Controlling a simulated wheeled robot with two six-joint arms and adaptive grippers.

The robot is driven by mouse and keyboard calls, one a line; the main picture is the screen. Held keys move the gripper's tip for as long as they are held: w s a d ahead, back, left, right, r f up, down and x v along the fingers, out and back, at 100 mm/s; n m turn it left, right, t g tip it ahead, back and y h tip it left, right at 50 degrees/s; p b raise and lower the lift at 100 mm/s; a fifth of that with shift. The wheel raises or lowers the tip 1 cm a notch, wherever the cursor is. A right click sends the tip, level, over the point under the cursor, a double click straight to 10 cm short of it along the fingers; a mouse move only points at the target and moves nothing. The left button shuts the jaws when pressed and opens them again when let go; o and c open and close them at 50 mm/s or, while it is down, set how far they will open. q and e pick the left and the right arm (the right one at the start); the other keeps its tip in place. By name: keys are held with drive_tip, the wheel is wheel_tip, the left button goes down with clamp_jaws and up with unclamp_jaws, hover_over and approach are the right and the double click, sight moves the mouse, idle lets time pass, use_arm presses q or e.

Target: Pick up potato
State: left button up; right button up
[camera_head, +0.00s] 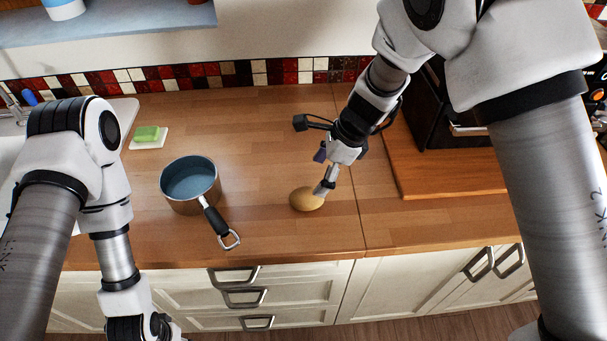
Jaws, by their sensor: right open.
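The potato (304,200) is a tan-brown oval lying on the wooden countertop, to the right of the saucepan. My right gripper (326,184) reaches down from the upper right to the potato. A grey finger overlaps the potato's upper right side; I cannot tell whether it touches. The gripper is open, and the potato rests on the counter. My left arm hangs at the left, in front of the counter, and its gripper is out of the picture.
A saucepan (179,203) with a blue inside stands left of the potato, its black handle pointing toward the front edge. A green sponge (147,133) lies on a white dish farther left. A wooden board (440,182) lies at the right. The counter (250,120) behind is clear.

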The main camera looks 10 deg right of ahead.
sight(309, 197)
drive_tip(key=shift+w+a+f, duration=0.1)
drive_tip(key=shift+a+f, duration=0.05)
drive_tip(key=shift+f, duration=0.2)
drive_tip(key=shift+s+a+f+p, duration=0.35)
drive_tip(key=shift+s+f, duration=0.15)
drive_tip(key=shift+f, duration=0.1)
drive_tip(key=shift+s+a+f+p, duration=0.3)
drive_tip(key=shift+s+f, duration=0.15)
drive_tip(key=shift+f, duration=0.1)
drive_tip(key=x, duration=0.2)
drive_tip(key=w+x, duration=0.1)
drive_tip(key=x, duration=0.1)
drive_tip(key=shift+d+f+p, duration=0.2)
drive_tip(key=shift+d+p, duration=0.05)
drive_tip(key=shift+p, duration=0.1)
drive_tip(key=shift+s+r, duration=0.1)
drive_tip(key=shift+s, duration=0.05)
drive_tip(key=shift+s+r, duration=0.1)
drive_tip(key=shift+s, duration=0.05)
drive_tip(key=c, duration=0.5)
use_arm(q)
drive_tip(key=shift+s+r, duration=0.2)
drive_tip(key=shift+r, duration=0.4)
drive_tip(key=shift+s+r, duration=0.2)
drive_tip(key=shift+r, duration=0.4)
use_arm(e)
drive_tip(key=c, duration=0.8)
